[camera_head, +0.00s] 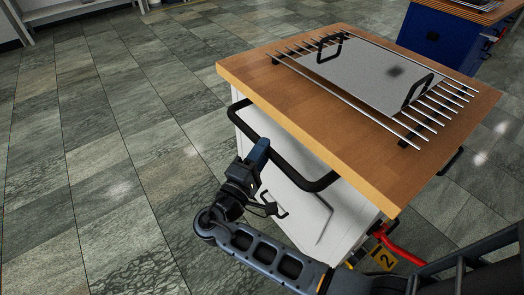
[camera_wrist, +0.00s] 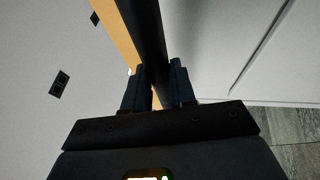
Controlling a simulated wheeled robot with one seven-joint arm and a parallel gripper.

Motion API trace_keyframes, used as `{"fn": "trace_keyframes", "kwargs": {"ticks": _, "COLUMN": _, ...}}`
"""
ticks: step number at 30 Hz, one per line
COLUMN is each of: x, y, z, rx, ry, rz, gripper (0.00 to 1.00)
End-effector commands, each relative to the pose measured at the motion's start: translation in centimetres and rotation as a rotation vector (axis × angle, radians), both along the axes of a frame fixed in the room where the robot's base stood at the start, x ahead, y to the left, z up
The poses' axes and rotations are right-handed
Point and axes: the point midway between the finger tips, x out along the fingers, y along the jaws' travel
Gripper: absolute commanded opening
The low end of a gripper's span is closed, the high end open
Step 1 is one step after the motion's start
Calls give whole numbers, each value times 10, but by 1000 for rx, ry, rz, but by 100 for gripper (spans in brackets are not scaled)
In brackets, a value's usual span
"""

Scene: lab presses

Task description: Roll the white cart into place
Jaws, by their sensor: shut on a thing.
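The white cart (camera_head: 305,208) with a wooden top (camera_head: 258,80) stands right of centre in the head view. A black bar handle (camera_head: 287,165) runs along its near left side. My gripper (camera_head: 261,150) is at this handle. In the wrist view the two fingers of my gripper (camera_wrist: 160,85) stand on either side of the dark handle bar (camera_wrist: 148,30) and are shut on it. The cart's white side panel (camera_wrist: 220,50) fills much of the wrist view. The fingertips' contact is partly hidden in the head view.
A wire rack (camera_head: 345,95) with a grey plate (camera_head: 375,75) and black handles lies on the cart top. A blue cart (camera_head: 435,35) stands behind at the upper right. A red part and a yellow "2" tag (camera_head: 384,259) show low near the cart. Tiled floor (camera_head: 110,130) at left is clear.

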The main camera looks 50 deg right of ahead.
Motion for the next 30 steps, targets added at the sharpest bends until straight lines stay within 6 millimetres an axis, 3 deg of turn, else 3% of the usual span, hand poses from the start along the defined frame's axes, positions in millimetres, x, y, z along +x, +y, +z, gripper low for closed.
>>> {"fn": "trace_keyframes", "kwargs": {"ticks": 1, "x": 2, "y": -1, "z": 8, "rx": -8, "ry": -11, "rz": -5, "gripper": 0}}
{"fn": "trace_keyframes", "kwargs": {"ticks": 17, "x": 2, "y": -1, "z": 9, "rx": -8, "ry": -14, "rz": -6, "gripper": 0}}
{"fn": "trace_keyframes", "kwargs": {"ticks": 18, "x": 2, "y": -1, "z": 9, "rx": -8, "ry": -14, "rz": -6, "gripper": 29}}
{"fn": "trace_keyframes", "kwargs": {"ticks": 25, "x": 2, "y": -1, "z": 6, "rx": -6, "ry": -11, "rz": -4, "gripper": 51}}
{"fn": "trace_keyframes", "kwargs": {"ticks": 30, "x": 1, "y": -1, "z": 4, "rx": -5, "ry": -7, "rz": -3, "gripper": 51}}
